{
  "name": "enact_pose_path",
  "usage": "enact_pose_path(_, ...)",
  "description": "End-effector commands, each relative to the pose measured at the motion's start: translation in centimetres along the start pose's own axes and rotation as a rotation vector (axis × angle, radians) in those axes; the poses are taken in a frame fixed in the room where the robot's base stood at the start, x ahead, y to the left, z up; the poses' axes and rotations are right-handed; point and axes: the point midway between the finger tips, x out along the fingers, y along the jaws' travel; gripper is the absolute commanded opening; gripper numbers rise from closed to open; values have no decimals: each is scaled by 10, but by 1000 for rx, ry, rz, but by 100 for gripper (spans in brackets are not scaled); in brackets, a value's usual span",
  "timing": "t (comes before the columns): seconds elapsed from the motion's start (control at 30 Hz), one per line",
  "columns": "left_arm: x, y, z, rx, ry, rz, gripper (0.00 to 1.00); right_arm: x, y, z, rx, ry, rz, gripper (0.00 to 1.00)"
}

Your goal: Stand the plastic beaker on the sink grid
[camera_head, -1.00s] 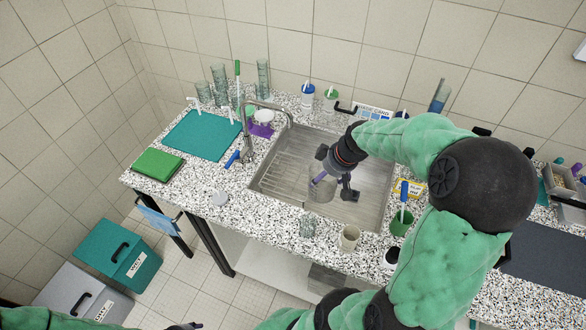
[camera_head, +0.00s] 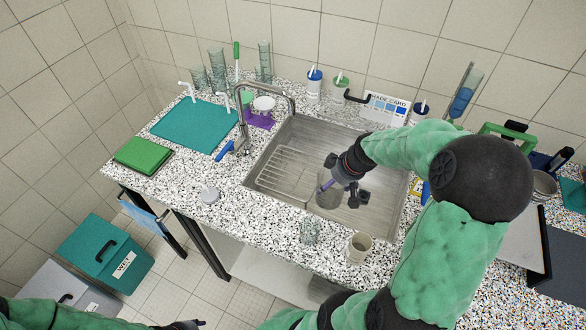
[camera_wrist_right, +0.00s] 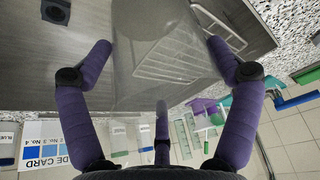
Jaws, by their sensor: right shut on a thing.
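My right gripper (camera_head: 338,184) is shut on a clear plastic beaker (camera_head: 326,193) and holds it over the sink (camera_head: 372,218). In the right wrist view the purple fingers (camera_wrist_right: 160,75) grip the see-through beaker (camera_wrist_right: 145,60) from both sides. The wire sink grid (camera_head: 283,172) lies in the left part of the sink; it also shows in the right wrist view (camera_wrist_right: 200,45), partly through the beaker. The beaker is to the right of the grid in the head view; its height above the sink is hard to tell. My left gripper (camera_head: 188,325) is barely in view at the bottom edge.
A tap (camera_head: 240,115) stands at the sink's back left. A glass beaker (camera_head: 309,232) and a beige cup (camera_head: 359,248) stand at the front edge. Bottles (camera_head: 314,85) and a card (camera_head: 385,107) stand behind.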

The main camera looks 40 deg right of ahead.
Motion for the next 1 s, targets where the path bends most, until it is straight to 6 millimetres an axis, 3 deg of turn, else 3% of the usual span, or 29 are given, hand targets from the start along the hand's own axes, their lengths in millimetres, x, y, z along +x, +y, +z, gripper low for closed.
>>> enact_pose_path(0.6,-1,0,0,0,0,0,40,46,-1,-112,-4,1,0,54)
enact_pose_path(1.0,1,0,0,0,0,0,40,58,-1,-143,-4,1,-1,54)
